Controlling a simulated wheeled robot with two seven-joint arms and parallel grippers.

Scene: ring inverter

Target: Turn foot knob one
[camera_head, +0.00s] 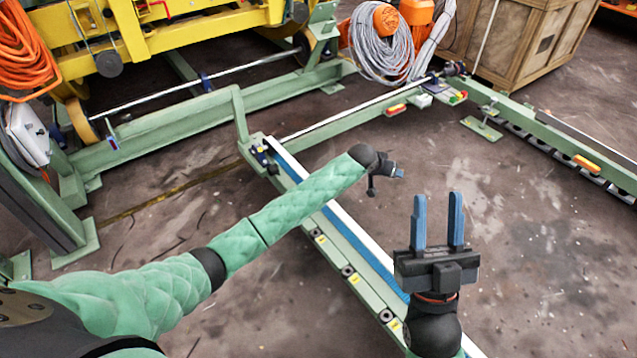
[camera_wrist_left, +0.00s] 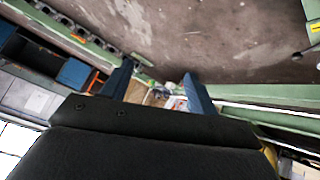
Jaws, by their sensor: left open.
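Small dark round knobs with yellow labels sit along the green beam; one is the knob (camera_head: 347,271) near its middle, another the knob (camera_head: 386,315) nearer me. I cannot tell which is foot knob one. My left gripper (camera_head: 385,172) is partly seen at the end of the green-sleeved arm, above the floor just right of the beam. In the left wrist view, its blue fingers (camera_wrist_left: 158,88) are apart with nothing between them. My right gripper (camera_head: 437,222) has two blue fingers pointing up, apart and empty, over the floor right of the beam.
The green beam (camera_head: 330,252) carries a blue and white rail. A yellow machine (camera_head: 190,35) stands at the back left. Grey cable coils (camera_head: 382,50) and a wooden crate (camera_head: 525,35) are at the back. Bare floor (camera_head: 530,240) lies on the right.

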